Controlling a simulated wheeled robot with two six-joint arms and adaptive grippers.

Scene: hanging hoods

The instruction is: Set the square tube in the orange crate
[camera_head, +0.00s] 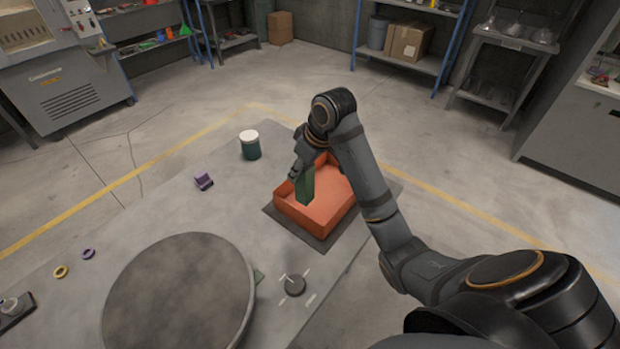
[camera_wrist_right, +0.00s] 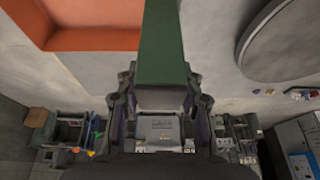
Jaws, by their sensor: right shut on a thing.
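The square tube (camera_head: 305,186) is green and stands roughly upright over the left part of the orange crate (camera_head: 322,212) in the head view. My right gripper (camera_head: 296,172) is shut on its upper part. In the right wrist view the tube (camera_wrist_right: 164,45) runs from between the fingers of the gripper (camera_wrist_right: 160,95), with the orange crate (camera_wrist_right: 90,40) beside it. I cannot tell whether the tube's lower end touches the crate floor. My left gripper does not show.
The crate sits on a dark mat (camera_head: 270,210) at the table's right edge. A green jar with a white lid (camera_head: 250,146), a purple block (camera_head: 203,181) and a large round disc (camera_head: 180,290) are on the grey table. A dark knob (camera_head: 295,286) lies near the disc.

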